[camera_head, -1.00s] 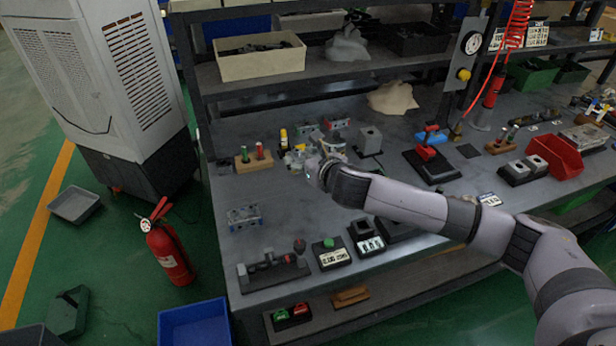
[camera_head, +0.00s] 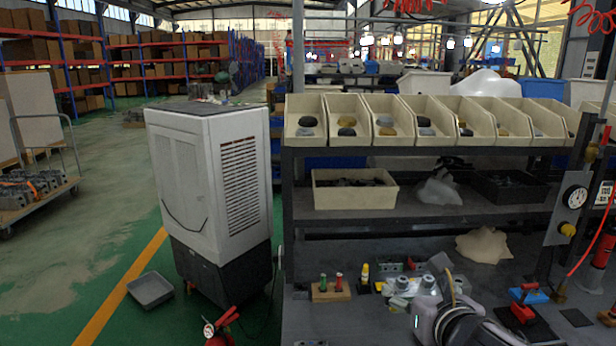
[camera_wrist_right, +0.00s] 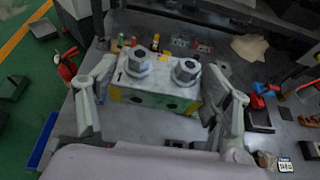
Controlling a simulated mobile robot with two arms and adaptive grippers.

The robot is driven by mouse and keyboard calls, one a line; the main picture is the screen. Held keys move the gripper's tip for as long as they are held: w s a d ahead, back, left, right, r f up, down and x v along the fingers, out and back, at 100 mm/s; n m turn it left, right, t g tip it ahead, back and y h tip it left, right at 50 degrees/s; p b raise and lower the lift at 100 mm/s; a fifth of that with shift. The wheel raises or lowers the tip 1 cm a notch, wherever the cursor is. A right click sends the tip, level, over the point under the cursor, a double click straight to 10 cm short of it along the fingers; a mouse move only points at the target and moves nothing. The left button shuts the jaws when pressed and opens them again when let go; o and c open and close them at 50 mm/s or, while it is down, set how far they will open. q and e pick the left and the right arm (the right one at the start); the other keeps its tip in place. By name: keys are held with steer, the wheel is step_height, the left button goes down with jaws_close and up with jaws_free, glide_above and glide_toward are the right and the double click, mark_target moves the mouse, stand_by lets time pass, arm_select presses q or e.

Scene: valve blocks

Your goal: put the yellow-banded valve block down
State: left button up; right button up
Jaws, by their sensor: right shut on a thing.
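The yellow-banded valve block (camera_wrist_right: 150,95) fills the middle of the right wrist view. It is a pale grey block with two hex fittings on top and yellow-green patches along its front and side. My right gripper (camera_wrist_right: 160,103) has one finger at each end of it and is shut on it. In the head view the block (camera_head: 412,286) shows partly behind my right gripper (camera_head: 436,290), over the back part of the bench. I cannot tell whether its underside touches the bench. My left gripper is not in view.
A wooden stand with green and red pegs (camera_head: 331,291) is left of the block. Other small valve blocks (camera_wrist_right: 201,47) sit behind it. A red-handled device (camera_head: 522,308) stands to the right. Shelves with a cream tray (camera_head: 354,195) rise behind the bench (camera_head: 350,328).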

steer(key=shift+s+d+r, duration=0.15)
steer(key=shift+s+r, duration=0.1)
steer(key=shift+s, duration=0.2)
steer(key=shift+s+d+r, duration=0.1)
steer(key=shift+s+r, duration=0.15)
steer(key=shift+s, duration=0.2)
steer(key=w+f+n+y, duration=0.1)
steer(key=w+f, duration=1)
steer(key=w, duration=0.4)
steer(key=shift+w+f, duration=0.35)
steer(key=shift+w, duration=0.05)
step_height(320, 180, down, 20)
steer(key=shift+r+b, duration=0.15)
steer(key=shift+b, duration=0.3)
steer(key=o, duration=1.6)
steer(key=shift+s+f, duration=0.1)
steer(key=shift+f, duration=0.15)
steer(key=shift+c, duration=0.2)
